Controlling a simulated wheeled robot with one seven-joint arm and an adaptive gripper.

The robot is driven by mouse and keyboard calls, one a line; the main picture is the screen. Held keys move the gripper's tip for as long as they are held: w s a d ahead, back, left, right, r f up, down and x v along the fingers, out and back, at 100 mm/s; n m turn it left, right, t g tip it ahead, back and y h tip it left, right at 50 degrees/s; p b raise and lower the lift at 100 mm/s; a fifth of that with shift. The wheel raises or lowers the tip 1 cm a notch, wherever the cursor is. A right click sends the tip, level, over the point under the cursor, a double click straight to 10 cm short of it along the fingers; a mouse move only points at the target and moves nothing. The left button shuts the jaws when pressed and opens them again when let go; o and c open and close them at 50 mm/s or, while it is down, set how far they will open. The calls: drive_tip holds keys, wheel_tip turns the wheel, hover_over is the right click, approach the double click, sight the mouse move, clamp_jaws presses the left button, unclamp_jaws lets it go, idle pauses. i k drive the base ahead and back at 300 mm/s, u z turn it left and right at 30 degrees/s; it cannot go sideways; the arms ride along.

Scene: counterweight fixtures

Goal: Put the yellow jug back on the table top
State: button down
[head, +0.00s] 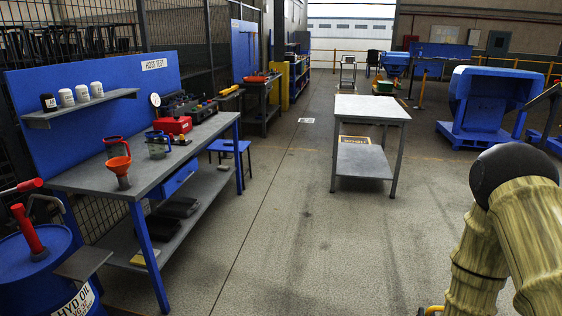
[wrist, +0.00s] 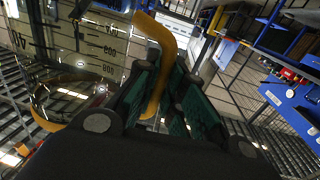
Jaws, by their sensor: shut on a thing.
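The yellow jug is a clear measuring vessel (wrist: 85,50) with dark graduation marks and a yellow handle (wrist: 160,38), large at the left of the wrist view. My gripper (wrist: 167,80) has green finger pads and is shut on the yellow handle, which passes between the fingers. In the head view only a small yellow bit (head: 433,310) shows at the bottom edge beside my arm; I cannot tell if it is the jug. A table with a pale, empty top (head: 371,107) stands ahead in the head view, away from my arm.
A workbench (head: 165,163) at the left holds an orange funnel (head: 119,164), a dark-handled jug (head: 157,147) and a red box (head: 174,125). A blue drum (head: 40,270) stands at front left. The floor between bench and table is clear.

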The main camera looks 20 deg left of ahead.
sight(143, 171)
drive_tip(key=u, duration=0.05)
drive_tip(key=i, duration=1.4)
drive_tip(key=u, duration=1)
drive_tip(key=i, duration=0.8)
drive_tip(key=u, duration=1.3)
drive_tip(key=i, duration=0.3)
drive_tip(key=u, duration=0.25)
